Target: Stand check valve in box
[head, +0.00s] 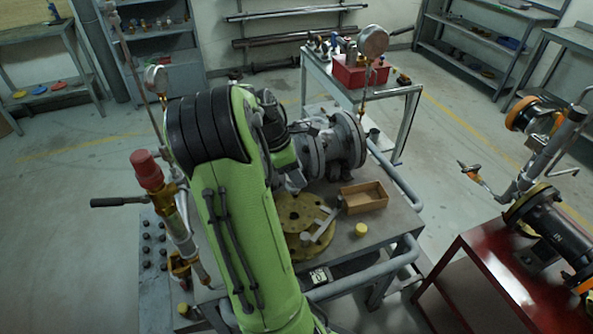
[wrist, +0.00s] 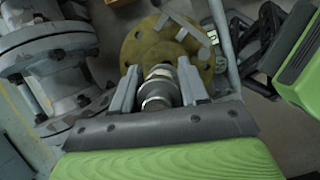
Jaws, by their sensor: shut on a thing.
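My gripper (wrist: 158,88) is shut on the check valve (wrist: 160,82), a short silver metal fitting with a hex collar, held between the two grey fingers in the wrist view. In the head view my green arm hides most of the gripper and the valve. The box (head: 366,206) is a small open wooden tray on the grey workbench, to the right of my gripper in the head view. The part of its inside that shows looks empty.
A yellow round flange (head: 290,212) with a grey T-shaped tool lies left of the box. A large grey gate valve (head: 346,140) stands behind it. A yellow cap (head: 361,230) sits in front of the box. Bench rails (head: 396,185) run along the right edge.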

